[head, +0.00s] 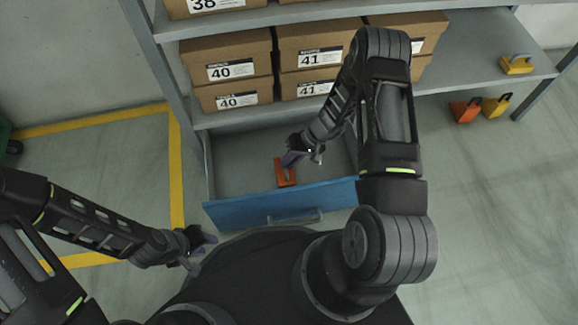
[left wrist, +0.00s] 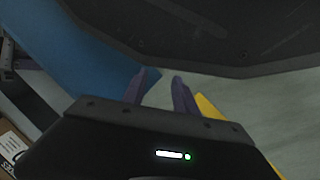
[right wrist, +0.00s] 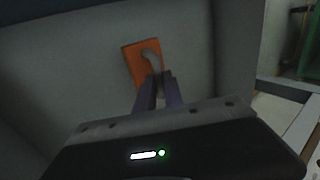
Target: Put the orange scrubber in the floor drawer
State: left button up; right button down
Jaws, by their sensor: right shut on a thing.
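The orange scrubber (head: 286,173) is inside the open floor drawer (head: 240,213), which has a blue front and a grey interior. My right gripper (head: 292,158) reaches down into the drawer and is shut on the scrubber's handle. In the right wrist view the orange scrubber (right wrist: 140,62) shows beyond the purple fingertips (right wrist: 158,78), with its grey handle between them. I cannot tell whether its base touches the drawer floor. My left gripper (head: 208,238) is empty, left of the drawer's front. In the left wrist view its fingers (left wrist: 161,76) stand apart.
Shelves with cardboard shoe boxes (head: 228,68) stand above and behind the drawer. A yellow scrubber (head: 517,65) sits on the lower shelf at right. Another orange scrubber (head: 465,110) and a yellow one (head: 496,106) are on the floor at right. A yellow line (head: 90,122) marks the floor at left.

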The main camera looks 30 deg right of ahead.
jog(key=shift+f+b, duration=0.7)
jog(key=shift+f, duration=1.15)
jog(key=shift+f, duration=0.15)
jog(key=c, duration=1.4)
grip_release()
jog(key=shift+c, duration=0.2)
jog(key=shift+d+r, duration=0.1)
jog(key=shift+r, duration=0.35)
jog(key=p+v, duration=0.4)
jog(key=v, duration=0.7)
jog(key=shift+d+r, duration=0.1)
jog(key=shift+r, duration=0.1)
